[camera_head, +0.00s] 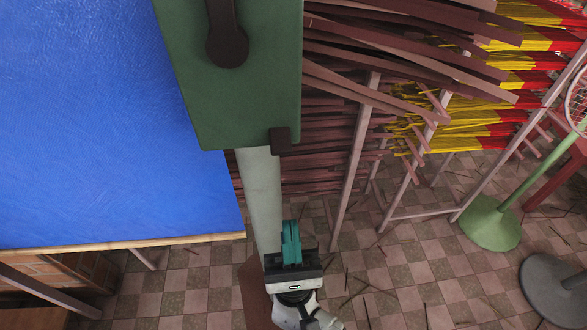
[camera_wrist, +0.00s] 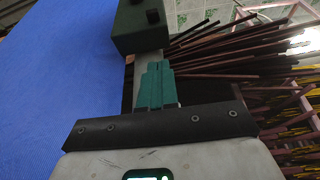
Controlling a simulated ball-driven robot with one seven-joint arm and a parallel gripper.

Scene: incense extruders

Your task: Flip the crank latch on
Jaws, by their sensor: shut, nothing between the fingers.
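A green box (camera_head: 245,105) stands on a pale post (camera_head: 261,190) at the top middle of the head view. On its face is a dark brown lever with a rounded lower end (camera_head: 228,42), which looks like the crank latch. It hangs nearly straight down, and its upper end is cut off by the frame. My gripper (camera_head: 291,226) is shut and empty, below the box and in front of the post, apart from the lever. In the wrist view the fingers (camera_wrist: 159,68) point up toward the box (camera_wrist: 140,32), where small dark knobs (camera_wrist: 153,16) show; the whole lever cannot be made out.
A small dark block (camera_head: 281,140) sits at the box's lower right corner. A blue sheet-topped table (camera_head: 100,130) is on the left. Racks of brown and red-yellow sticks (camera_head: 400,70) fill the right. A green stand base (camera_head: 490,223) is farther right, on the tiled floor.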

